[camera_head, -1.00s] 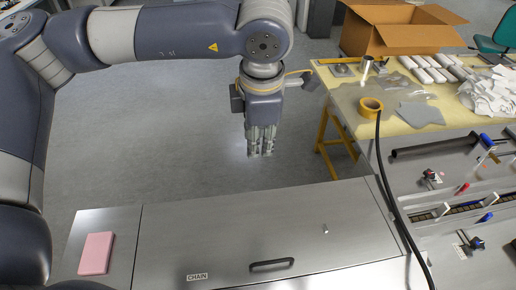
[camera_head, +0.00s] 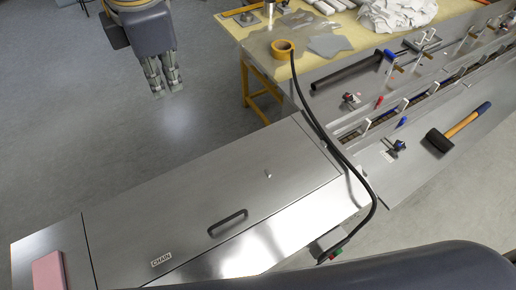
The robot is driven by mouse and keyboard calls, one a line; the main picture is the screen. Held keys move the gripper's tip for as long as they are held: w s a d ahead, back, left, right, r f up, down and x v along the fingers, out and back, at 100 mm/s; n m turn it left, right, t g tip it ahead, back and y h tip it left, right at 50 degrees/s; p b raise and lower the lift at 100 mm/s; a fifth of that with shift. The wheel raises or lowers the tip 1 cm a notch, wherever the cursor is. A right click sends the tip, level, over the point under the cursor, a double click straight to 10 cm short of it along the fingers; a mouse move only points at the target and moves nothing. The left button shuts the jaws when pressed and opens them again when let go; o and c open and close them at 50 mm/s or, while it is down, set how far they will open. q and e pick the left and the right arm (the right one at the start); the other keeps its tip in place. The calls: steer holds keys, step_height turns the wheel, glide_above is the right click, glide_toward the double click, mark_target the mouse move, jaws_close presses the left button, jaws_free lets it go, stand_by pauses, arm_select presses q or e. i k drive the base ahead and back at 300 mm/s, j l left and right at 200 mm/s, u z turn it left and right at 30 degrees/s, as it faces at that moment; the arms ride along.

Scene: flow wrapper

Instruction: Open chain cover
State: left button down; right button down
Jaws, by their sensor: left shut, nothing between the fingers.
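The chain cover (camera_head: 180,190) is a flat metal lid with a CHAIN label (camera_head: 161,259) and a black handle (camera_head: 228,222) near its front edge. It lies closed on the machine housing. A small knob (camera_head: 268,173) stands on the lid right of the handle. My left gripper (camera_head: 167,92) hangs at the top left, pointing down, above the floor beyond the cover. It is shut and empty, well apart from the handle. My right gripper is not in view; a dark arm link of mine crosses the bottom right.
A pink block (camera_head: 48,273) sits on the panel left of the cover. A black cable (camera_head: 325,135) runs over the cover's right end. The yellow table (camera_head: 355,30) at the back holds a tape roll (camera_head: 283,48).

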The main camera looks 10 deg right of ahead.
mark_target(141, 234)
steer(key=k, duration=2)
